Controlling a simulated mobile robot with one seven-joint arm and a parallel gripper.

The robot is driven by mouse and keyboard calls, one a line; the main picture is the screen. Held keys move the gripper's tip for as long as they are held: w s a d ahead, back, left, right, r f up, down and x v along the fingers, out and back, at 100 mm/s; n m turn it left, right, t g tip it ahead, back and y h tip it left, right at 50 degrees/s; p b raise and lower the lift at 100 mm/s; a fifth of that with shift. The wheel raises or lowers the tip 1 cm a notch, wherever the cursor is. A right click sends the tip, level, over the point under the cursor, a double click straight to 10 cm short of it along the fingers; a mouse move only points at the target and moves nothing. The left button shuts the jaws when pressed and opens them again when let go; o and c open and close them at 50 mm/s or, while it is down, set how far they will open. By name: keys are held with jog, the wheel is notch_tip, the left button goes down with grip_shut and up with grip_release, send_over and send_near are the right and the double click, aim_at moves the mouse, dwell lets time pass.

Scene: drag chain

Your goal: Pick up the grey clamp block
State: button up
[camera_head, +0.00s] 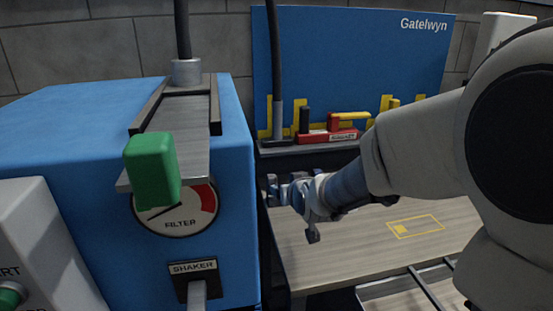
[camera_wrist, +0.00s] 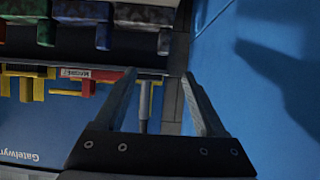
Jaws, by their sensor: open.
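My gripper (camera_head: 292,210) is open above the near left part of the bench, its fingers toward the blue machine. In the wrist view its two fingers (camera_wrist: 160,75) are spread with nothing held between them. A small greyish piece (camera_wrist: 164,43) ends the row of coloured blocks at the top of the wrist view. No clamp block is clearly recognisable in the head view, where my arm covers part of the bench.
A blue machine (camera_head: 236,150) with a green-handled slide (camera_head: 152,170) stands close left of the gripper. Red, yellow and black pieces line the rack before the blue Gatelwyn panel (camera_head: 350,60).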

aim_at(273, 183)
jog(key=x, duration=0.7)
jog(key=b+x, duration=0.1)
jog(key=x, duration=0.5)
jog(key=shift+w+a+f, duration=0.25)
jog(key=shift+a, duration=0.05)
jog(key=shift+a+b+x, duration=0.1)
jog(key=shift+b+x, duration=0.2)
jog(key=shift+x, duration=1.05)
jog(key=shift+a+b+x, duration=0.15)
jog(key=shift+b+x, duration=0.1)
jog(key=shift+x, duration=1.1)
jog(key=shift+s, duration=0.1)
grip_shut()
